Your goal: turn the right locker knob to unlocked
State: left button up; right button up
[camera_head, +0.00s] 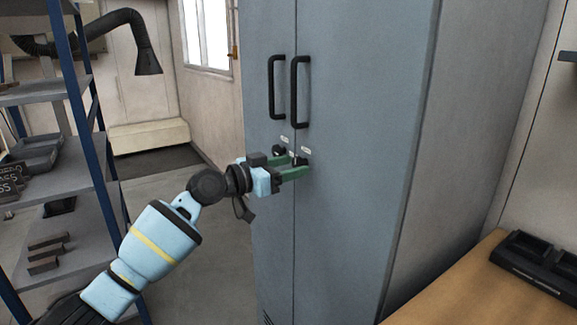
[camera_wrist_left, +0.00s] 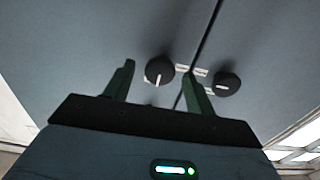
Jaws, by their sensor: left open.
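The grey-blue locker (camera_head: 345,220) has two doors. The right locker knob (camera_head: 299,160), black and round, is on the right door below its handle. In the left wrist view this knob (camera_wrist_left: 159,70) lies between my fingertips, with a white mark toward the picture's bottom. My left gripper (camera_head: 297,165) is open, its green fingers at the right door around the knob, with visible gaps on both sides in the wrist view (camera_wrist_left: 160,72). The left knob (camera_head: 279,150) sits just beside it and also shows in the wrist view (camera_wrist_left: 227,83). My right gripper is not in view.
Two black handles, left (camera_head: 277,87) and right (camera_head: 300,91), stand out above the knobs. A shelf rack (camera_head: 80,110) is at the left. A wooden bench (camera_head: 455,291) with a black tray (camera_head: 540,262) is at the right. The floor between rack and locker is clear.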

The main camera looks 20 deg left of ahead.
pick_arm(q)
jog(key=shift+w, duration=0.1)
jog(key=c, duration=0.9)
jog(key=shift+c, duration=0.3)
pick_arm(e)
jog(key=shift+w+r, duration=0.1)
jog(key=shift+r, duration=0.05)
